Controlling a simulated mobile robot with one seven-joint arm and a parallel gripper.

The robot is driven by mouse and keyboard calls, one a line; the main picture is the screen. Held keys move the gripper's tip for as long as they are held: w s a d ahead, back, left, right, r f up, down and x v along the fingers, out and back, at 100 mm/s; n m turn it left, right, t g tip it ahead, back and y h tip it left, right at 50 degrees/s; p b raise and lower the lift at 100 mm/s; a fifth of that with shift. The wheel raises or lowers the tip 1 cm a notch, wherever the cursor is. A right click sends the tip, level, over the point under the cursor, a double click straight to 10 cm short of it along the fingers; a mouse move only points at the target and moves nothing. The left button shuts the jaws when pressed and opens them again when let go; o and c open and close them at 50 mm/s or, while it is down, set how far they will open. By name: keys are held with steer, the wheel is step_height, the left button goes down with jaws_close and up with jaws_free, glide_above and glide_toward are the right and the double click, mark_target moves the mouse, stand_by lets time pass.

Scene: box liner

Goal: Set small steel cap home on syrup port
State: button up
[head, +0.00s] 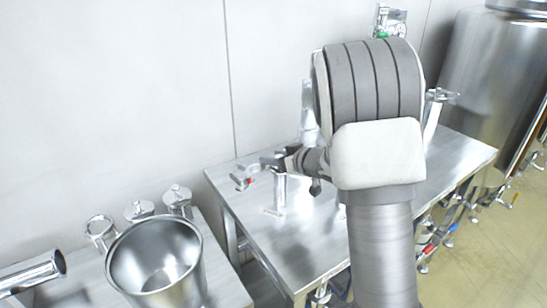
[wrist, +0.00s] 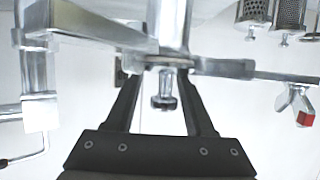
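The upright steel port (head: 280,193) stands on the steel table, and its pipe shows at the top of the wrist view (wrist: 172,22). A flat steel flange with a clamp (wrist: 215,67) sits at the pipe's end. A small steel stud with a dark ring (wrist: 163,92), perhaps the small cap's knob, projects from it between my fingers. My gripper (wrist: 158,76) has its fingers apart on either side of the stud, their tips partly hidden at the flange. In the head view my gripper (head: 275,163) is at the port's top. I cannot tell whether it grips the cap or whether the cap is seated.
A steel bucket (head: 158,262) and lidded fittings (head: 178,200) stand on the left table. A large tank (head: 490,75) stands at the right.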

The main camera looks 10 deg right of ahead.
steer(key=shift+s+a, duration=0.15)
steer(key=shift+a, duration=0.1)
steer(key=d+p+v, duration=0.1)
steer(key=p+v, duration=0.2)
steer(key=v, duration=1.4)
steer(key=s+d+r+m+h+p, duration=0.1)
steer(key=s+d+r+m+h, duration=0.15)
steer(key=r+h, duration=0.3)
steer(key=s+d+r+m+h+p, duration=0.1)
steer(key=s+d+r+m+h, duration=0.1)
steer(key=s+r+m+h, duration=0.3)
steer(key=s+a+n+g+y+p, duration=0.1)
steer(key=s+a+g+y, duration=0.1)
steer(key=s+a, duration=0.3)
steer(key=s+a+n+g+y, duration=0.1)
steer(key=s+a+g, duration=0.3)
steer(key=s, duration=0.7)
steer(key=shift+s+a+f+y+p, duration=0.2)
steer(key=shift+a+f+y+p, duration=0.25)
steer(key=shift+a, duration=0.75)
